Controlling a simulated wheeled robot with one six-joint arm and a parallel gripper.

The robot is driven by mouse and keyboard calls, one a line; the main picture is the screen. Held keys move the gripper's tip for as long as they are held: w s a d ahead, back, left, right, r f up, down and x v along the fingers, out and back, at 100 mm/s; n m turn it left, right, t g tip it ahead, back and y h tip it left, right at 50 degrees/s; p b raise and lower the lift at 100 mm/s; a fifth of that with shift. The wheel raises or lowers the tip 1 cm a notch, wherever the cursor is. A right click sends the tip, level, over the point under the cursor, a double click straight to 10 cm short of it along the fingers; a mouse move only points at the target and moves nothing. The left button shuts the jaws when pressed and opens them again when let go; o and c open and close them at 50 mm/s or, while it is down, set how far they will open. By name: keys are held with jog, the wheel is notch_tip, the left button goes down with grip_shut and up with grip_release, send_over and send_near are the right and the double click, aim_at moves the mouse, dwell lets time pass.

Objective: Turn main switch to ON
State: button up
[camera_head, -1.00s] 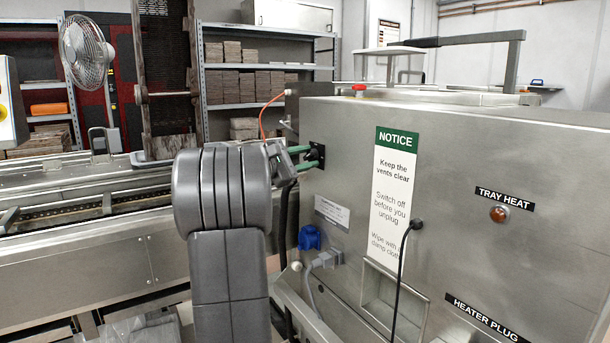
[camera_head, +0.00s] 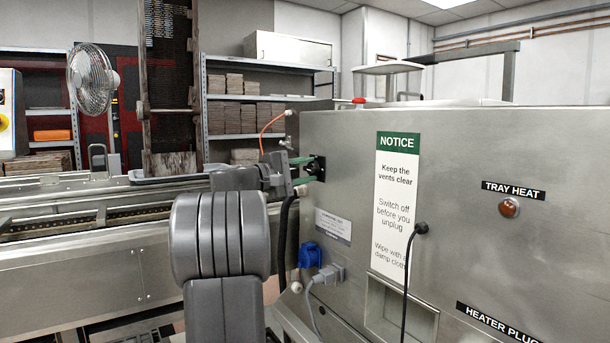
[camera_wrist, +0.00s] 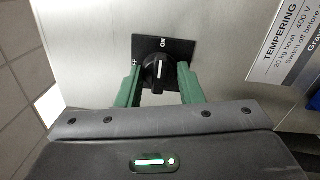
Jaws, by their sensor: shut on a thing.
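The main switch shows in the wrist view as a black round knob (camera_wrist: 158,73) on a square black plate (camera_wrist: 182,48). The plate carries the word ON at its top edge and a partly hidden label at its left. The knob's white mark runs nearly up and down in the picture, roughly in line with ON. My gripper (camera_wrist: 160,80) has its two green fingers on either side of the knob and is shut on it. In the head view the switch (camera_head: 319,166) sits on the left edge of the steel machine, with my gripper (camera_head: 303,170) at it.
The steel machine (camera_head: 470,260) fills the right. It bears a notice (camera_head: 397,200), a tray heat lamp (camera_head: 509,207), a black cable (camera_head: 406,290) and a blue socket (camera_head: 310,255) below the switch. A conveyor (camera_head: 90,260) runs along the left.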

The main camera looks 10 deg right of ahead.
dwell(0.3)
jog(key=o, duration=1)
jog(key=shift+c, duration=0.2)
jog(key=shift+a, duration=0.1)
jog(key=r+v, duration=0.1)
jog(key=v, duration=1.2)
jog(key=shift+a+f+p, duration=0.3)
jog(key=shift+f+p, duration=0.15)
jog(key=shift+f, duration=0.1)
jog(key=shift+s+d, duration=0.1)
jog(key=shift+d, duration=0.05)
jog(key=x, duration=1.3)
jog(key=shift+d+r+b, duration=0.1)
jog(key=shift+d+b, duration=0.2)
